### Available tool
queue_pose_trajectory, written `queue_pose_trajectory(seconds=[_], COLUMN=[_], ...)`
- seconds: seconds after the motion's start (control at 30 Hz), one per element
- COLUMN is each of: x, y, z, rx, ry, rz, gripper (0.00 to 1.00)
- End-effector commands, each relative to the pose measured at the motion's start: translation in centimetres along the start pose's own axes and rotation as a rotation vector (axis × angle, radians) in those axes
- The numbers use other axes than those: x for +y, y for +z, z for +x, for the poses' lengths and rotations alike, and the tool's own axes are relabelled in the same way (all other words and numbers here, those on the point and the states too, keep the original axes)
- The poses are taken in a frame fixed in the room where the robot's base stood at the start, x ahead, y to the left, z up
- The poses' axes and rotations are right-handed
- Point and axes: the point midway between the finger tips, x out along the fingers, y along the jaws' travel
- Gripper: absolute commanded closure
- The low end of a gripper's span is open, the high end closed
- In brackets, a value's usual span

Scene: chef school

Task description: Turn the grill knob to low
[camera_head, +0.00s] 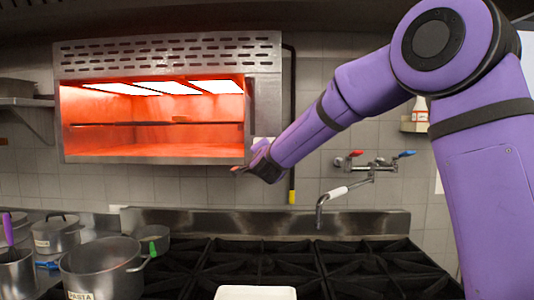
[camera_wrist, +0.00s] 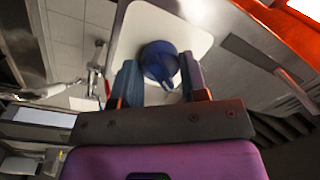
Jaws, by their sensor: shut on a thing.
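The grill (camera_head: 262,95) hangs on the tiled wall, a steel box with a glowing orange inside and bright heating elements at the top. Its blue round knob (camera_wrist: 160,58) sits on a pale plate (camera_wrist: 125,45) in the wrist view. My gripper (camera_wrist: 159,76) has one finger on each side of the knob and is shut on it. In the head view my gripper (camera_head: 252,161) is at the grill's lower right corner, and my wrist hides the knob there. I cannot read any setting marks around the knob.
A black stove top (camera_head: 280,262) lies below, with pots (camera_head: 105,265) at the left and a white tray (camera_head: 255,293) at the front. A tap with red and blue handles (camera_head: 365,167) is on the wall to the right of the grill. A black pipe (camera_head: 292,120) runs beside the grill.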

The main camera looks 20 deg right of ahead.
Motion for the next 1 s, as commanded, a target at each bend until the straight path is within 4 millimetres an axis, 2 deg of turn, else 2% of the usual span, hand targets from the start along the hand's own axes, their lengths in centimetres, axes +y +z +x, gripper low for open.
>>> queue_pose_trajectory(seconds=[0.2, 0.5, 1.0], x=[0.07, 0.13, 0.16], y=[0.12, 0.10, 0.13], z=[-0.02, -0.01, -0.01], rx=[0.011, 0.024, 0.028], ry=[-0.003, -0.005, -0.005], rz=[0.167, 0.316, 0.368], gripper=[0.84, 0.84, 0.84])
